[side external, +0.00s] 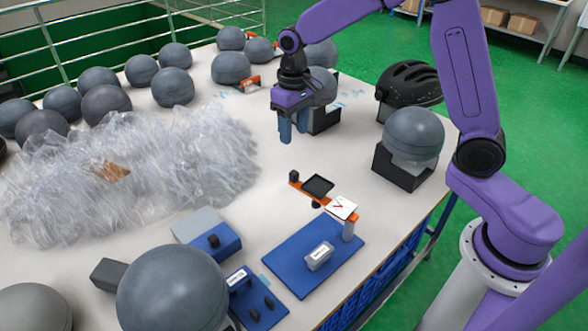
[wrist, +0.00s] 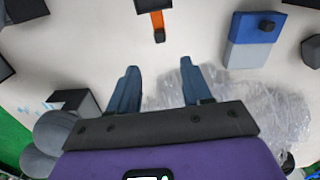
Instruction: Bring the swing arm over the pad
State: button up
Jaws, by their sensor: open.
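The swing arm is an orange bar (side external: 308,194) with a black square tray (side external: 318,185) along it and a small black knob (side external: 294,176) at its far end. Its near end meets a grey post (side external: 348,230) under a white square with a red mark (side external: 342,207). The tray and knob lie beyond the far left edge of a blue plate (side external: 293,257); I cannot tell whether this plate is the pad. My gripper (side external: 293,137) is open and empty, above the table behind the knob. In the wrist view the knob (wrist: 159,37) is ahead of my fingers (wrist: 160,70), apart from them.
Crumpled clear plastic (side external: 130,175) covers the left table. Several grey domes stand at the back; one (side external: 413,132) sits in a black holder at right. A blue-grey box (side external: 208,232) stands left of the plate.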

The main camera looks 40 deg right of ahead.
aim_at(294, 172)
notch_tip(294, 172, down, 13)
jog(key=shift+r, duration=0.15)
dwell(0.4)
grip_shut()
